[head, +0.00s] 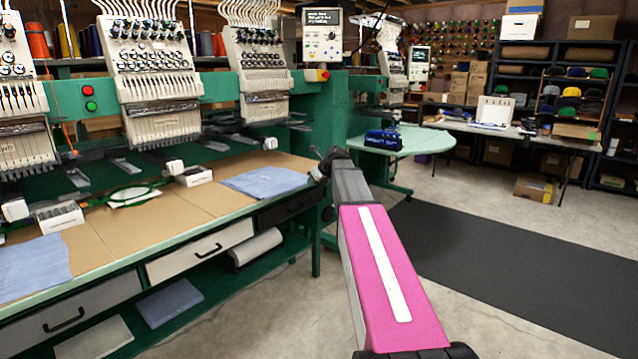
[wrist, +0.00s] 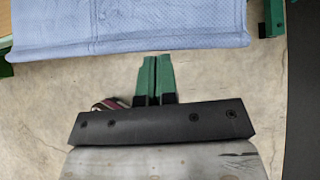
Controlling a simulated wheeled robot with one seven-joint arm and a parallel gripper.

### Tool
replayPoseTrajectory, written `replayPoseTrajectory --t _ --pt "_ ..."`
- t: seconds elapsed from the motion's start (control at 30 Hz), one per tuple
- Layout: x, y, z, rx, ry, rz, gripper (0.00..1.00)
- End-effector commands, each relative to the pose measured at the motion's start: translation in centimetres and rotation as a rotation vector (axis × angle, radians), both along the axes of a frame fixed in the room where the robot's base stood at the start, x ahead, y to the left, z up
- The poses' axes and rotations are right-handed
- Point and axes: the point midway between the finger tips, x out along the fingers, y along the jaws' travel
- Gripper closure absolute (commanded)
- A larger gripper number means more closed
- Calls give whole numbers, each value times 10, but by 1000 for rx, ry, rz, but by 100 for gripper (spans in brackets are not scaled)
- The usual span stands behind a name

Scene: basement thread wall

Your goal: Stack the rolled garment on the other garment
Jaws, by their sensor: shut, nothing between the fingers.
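A light blue folded garment (head: 265,182) lies flat on the work table at the right end, near the front edge. It also fills the top of the wrist view (wrist: 130,25). Another light blue cloth (head: 35,268) lies flat at the table's left front. A dark blue bundle (head: 383,139) sits on the pale green round table; I cannot tell whether it is the rolled garment. My gripper (wrist: 155,80) is shut and empty, with green fingers pointing at the garment's near edge, apart from it in the picture. In the head view my arm largely hides the gripper.
The embroidery machines (head: 160,75) overhang the back of the work table (head: 150,220). White boxes (head: 60,217) and a green hoop (head: 130,195) lie on it. Drawers and a lower shelf are below. Open concrete floor and a dark mat (head: 520,270) are to the right.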

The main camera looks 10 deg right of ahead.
Motion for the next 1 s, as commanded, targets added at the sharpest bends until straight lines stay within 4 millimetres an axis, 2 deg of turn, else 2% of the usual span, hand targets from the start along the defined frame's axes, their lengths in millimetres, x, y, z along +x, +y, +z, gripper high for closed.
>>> replayPoseTrajectory --t 0.53,0.67,0.9,1.0 --pt "9 5 0 1 0 -1 100" --pt "26 16 0 1 0 1 100" --pt "72 50 0 0 0 1 100" --pt "80 56 0 1 0 -1 100"
